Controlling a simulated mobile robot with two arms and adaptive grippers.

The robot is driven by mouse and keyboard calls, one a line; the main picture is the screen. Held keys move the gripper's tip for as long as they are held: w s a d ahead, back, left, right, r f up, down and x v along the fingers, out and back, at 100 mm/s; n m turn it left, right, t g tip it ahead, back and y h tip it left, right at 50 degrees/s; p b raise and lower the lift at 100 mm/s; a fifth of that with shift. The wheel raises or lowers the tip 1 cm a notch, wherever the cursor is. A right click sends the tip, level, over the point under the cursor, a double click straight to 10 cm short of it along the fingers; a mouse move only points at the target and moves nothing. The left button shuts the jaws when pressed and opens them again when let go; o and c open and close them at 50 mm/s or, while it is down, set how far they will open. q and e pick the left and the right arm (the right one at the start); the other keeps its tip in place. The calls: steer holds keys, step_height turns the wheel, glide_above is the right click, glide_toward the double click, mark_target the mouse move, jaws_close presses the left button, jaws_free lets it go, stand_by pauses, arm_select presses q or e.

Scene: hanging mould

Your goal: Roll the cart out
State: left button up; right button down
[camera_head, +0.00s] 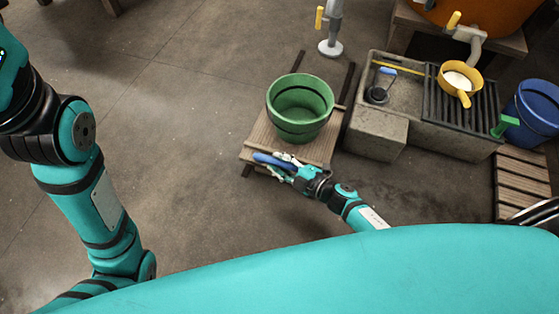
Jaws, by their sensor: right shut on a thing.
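The cart is a low wooden platform (256,141) with dark rails at its back, standing on the concrete floor beside the stone sink. A green tub (300,108) stands upright on it. A blue bar-like handle (272,161) lies at the cart's front edge. My right gripper (280,168) is at that edge, shut on the blue handle; the fingers are small in view and partly hide it. My left arm comes in from the left, but its gripper is outside the picture.
A stone sink (375,132) stands close to the cart's right, with a yellow pan (459,80) over its slatted rack. A blue bucket (535,112) and a wooden slatted stand (522,180) are at far right. A grey tap post (331,45) stands behind. Floor to the left is clear.

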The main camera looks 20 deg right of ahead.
steer(key=shift+s+a+f, duration=0.15)
steer(key=shift+s+a, duration=0.05)
steer(key=shift+s, duration=0.1)
steer(key=c, duration=1.5)
jaws_free()
steer(key=o, duration=0.3)
steer(key=shift+d, duration=0.1)
steer(key=shift+o, duration=0.2)
steer(key=v, duration=1.2)
